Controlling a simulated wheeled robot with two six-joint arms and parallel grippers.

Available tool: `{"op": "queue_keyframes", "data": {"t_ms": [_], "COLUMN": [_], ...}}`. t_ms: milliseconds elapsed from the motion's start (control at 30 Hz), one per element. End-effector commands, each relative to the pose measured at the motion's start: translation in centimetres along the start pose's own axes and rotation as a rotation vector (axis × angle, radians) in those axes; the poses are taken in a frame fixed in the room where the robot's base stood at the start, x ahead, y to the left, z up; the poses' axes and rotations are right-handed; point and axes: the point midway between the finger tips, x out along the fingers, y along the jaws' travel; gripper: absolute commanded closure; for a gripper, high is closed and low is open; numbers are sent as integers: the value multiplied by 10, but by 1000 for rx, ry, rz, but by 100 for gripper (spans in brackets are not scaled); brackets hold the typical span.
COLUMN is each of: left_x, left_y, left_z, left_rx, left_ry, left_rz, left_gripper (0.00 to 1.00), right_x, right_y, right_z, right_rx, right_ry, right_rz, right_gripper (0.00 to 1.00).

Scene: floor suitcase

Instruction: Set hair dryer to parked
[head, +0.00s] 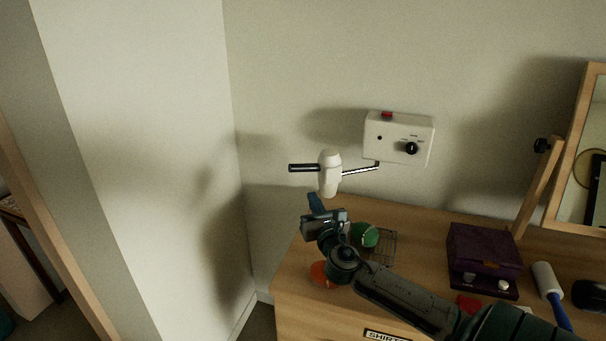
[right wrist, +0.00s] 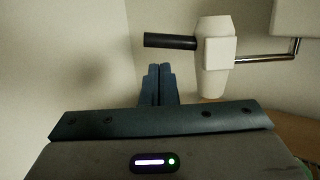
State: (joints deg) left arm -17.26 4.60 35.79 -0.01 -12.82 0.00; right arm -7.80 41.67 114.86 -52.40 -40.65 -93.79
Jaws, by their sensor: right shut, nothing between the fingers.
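The white hair dryer (head: 329,174) stands out from the wall on a metal arm (head: 360,171), with its black handle (head: 303,168) pointing left. The arm joins the lower edge of a white wall box (head: 399,138) with a black knob and a red part on top. My right gripper (head: 315,200) is shut and empty, just below and in front of the dryer. In the right wrist view the shut fingers (right wrist: 160,84) point up, below the dryer's handle (right wrist: 170,41) and left of its body (right wrist: 212,60); they look apart from it. My left gripper is out of view.
A wooden dresser (head: 300,259) stands below. On it are a green round object (head: 364,235) by a wire rack (head: 383,246), an orange item (head: 321,273) partly behind my arm, a purple box (head: 484,255), a lint roller (head: 546,281) and a mirror frame (head: 574,150). The wall left of the dryer is bare.

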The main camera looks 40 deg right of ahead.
Motion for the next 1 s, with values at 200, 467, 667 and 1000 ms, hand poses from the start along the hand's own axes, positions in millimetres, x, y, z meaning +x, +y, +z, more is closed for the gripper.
{"op": "queue_keyframes", "data": {"t_ms": [200,467,667,1000], "left_x": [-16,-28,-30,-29], "left_y": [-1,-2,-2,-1], "left_z": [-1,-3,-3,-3], "left_rx": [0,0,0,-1], "left_ry": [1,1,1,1], "left_rz": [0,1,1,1], "left_gripper": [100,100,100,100], "right_x": [48,86,95,96], "right_y": [0,0,0,0], "right_z": [4,2,1,0], "right_rx": [3,2,2,1], "right_ry": [-1,0,0,0], "right_rz": [-3,-2,0,-1], "right_gripper": [100,100,100,100]}}
